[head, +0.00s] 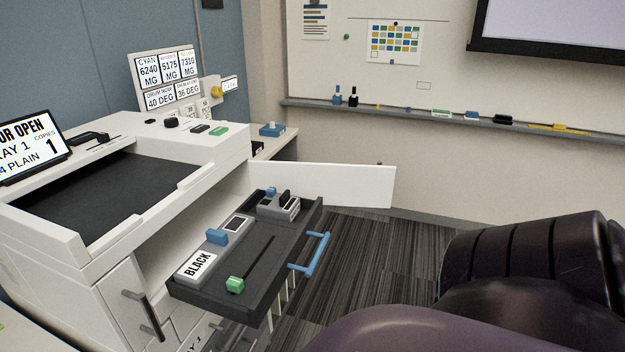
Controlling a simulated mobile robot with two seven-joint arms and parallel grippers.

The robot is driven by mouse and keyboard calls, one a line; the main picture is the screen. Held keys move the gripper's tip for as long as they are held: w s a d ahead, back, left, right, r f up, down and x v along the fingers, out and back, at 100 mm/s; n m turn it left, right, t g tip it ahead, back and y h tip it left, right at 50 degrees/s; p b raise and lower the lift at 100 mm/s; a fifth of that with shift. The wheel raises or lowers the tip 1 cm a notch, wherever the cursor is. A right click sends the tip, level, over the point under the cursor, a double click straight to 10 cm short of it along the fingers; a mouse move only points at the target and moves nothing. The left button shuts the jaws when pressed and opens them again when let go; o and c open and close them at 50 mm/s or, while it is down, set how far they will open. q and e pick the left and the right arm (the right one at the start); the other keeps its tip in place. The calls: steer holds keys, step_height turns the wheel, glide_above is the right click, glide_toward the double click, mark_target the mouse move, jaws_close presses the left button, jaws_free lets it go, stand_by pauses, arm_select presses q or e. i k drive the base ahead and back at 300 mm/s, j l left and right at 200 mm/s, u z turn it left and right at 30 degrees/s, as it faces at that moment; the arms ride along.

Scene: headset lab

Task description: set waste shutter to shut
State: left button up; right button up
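A dark drawer (222,302) is pulled out from the white printer (85,240). A green knob (236,284) sits at the near end of a straight slot (260,256) in the drawer's top. No label marks the waste shutter, so I cannot tell for sure whether this slider is it. Beside it lies a grey cartridge labelled BLACK (197,264) with a blue tab (216,237). A grey block (278,207) with a blue knob and a dark lever stands at the drawer's far end. Neither of my grippers is in view.
A blue handle (318,250) sticks out from the drawer's right side. A white door panel (340,185) stands open behind the drawer. Carpet (385,250) is clear right of the drawer.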

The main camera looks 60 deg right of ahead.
mark_target(271, 191)
steer(key=z, duration=1.65)
